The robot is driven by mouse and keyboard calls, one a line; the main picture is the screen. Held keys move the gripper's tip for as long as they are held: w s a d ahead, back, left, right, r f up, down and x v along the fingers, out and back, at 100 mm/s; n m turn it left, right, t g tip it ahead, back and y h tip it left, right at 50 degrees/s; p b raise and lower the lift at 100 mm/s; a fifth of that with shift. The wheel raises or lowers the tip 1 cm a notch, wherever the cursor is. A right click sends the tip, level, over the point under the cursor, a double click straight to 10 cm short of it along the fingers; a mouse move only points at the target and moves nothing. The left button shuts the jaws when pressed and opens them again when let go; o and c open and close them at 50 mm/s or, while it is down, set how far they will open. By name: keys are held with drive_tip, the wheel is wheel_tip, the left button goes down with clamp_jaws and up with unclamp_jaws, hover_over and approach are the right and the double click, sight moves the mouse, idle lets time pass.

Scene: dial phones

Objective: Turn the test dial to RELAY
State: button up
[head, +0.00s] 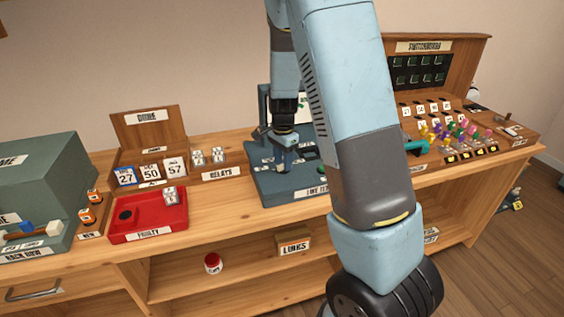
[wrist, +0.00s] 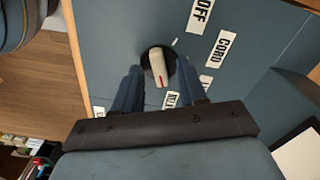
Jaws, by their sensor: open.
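The test dial (wrist: 157,64) is a dark round base with a cream pointer knob on a blue-grey panel (wrist: 130,30). A red mark sits at the knob's lower end, which points down toward my gripper in the wrist view. Labels OFF (wrist: 201,14) and CORD (wrist: 225,47) are readable. A label below the knob (wrist: 172,99) is partly hidden by my gripper, and I cannot read it fully. My gripper (wrist: 157,84) is open, with one finger on each side of the knob. In the head view, my gripper (head: 285,162) is over the line test unit (head: 290,188).
A red FAULTY tray (head: 148,222) and a RELAYS holder (head: 221,172) stand left of the unit. The switchboard (head: 425,70) with coloured plugs stands right. A LINKS box (head: 293,243) and red-white jar (head: 212,263) are on the lower shelf.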

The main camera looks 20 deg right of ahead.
wheel_tip(320, 180, up, 13)
idle(0.4)
idle(0.4)
drive_tip(key=s+r+n+t, duration=0.2)
drive_tip(key=s+r+n, duration=0.2)
drive_tip(key=s, duration=0.5)
drive_tip(key=s+r+n+t, duration=0.1)
drive_tip(key=s+r+n, duration=0.4)
drive_tip(key=s, duration=0.5)
drive_tip(key=s+r+n+t, duration=0.2)
drive_tip(key=s+r+n, duration=0.2)
drive_tip(key=s, duration=0.6)
drive_tip(key=shift+a+r+n+t, duration=0.3)
drive_tip(key=shift+r, duration=0.25)
